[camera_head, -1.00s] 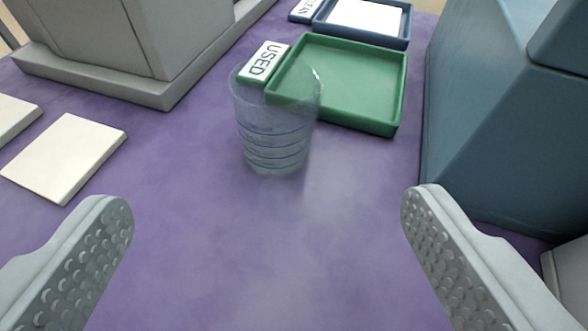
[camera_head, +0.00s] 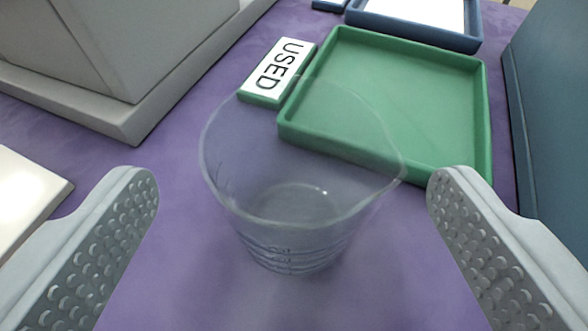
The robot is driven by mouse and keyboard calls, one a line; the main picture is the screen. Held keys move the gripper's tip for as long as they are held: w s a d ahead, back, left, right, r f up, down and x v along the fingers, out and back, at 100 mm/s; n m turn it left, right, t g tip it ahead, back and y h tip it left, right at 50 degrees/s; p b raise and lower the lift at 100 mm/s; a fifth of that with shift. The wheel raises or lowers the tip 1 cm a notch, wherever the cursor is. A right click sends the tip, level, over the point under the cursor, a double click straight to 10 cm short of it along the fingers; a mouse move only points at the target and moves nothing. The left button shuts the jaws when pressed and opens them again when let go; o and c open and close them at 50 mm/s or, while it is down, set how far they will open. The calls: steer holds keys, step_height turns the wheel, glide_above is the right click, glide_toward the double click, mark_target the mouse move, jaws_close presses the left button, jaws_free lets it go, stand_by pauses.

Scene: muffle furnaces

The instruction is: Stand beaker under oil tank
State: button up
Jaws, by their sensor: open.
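A clear beaker (camera_head: 295,235) with dark graduation lines stands upright on the purple bench top. It looks empty, and its spout points right. My gripper (camera_head: 295,185) is open, with one dimpled finger on each side of the beaker. Gaps show between both fingers and the glass, so neither seems to touch it. I cannot make out an oil tank for certain in this view.
Behind the beaker lies an empty green tray (camera_head: 390,150) with a "USED" label (camera_head: 281,66). A blue tray (camera_head: 415,33) sits farther back. A grey housing (camera_head: 130,60) stands left, a blue-grey body (camera_head: 556,110) right, and a white slab (camera_head: 22,200) lies left.

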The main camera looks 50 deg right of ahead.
mark_target(294, 119)
steer(key=shift+x, duration=2.35)
steer(key=c, duration=1.2)
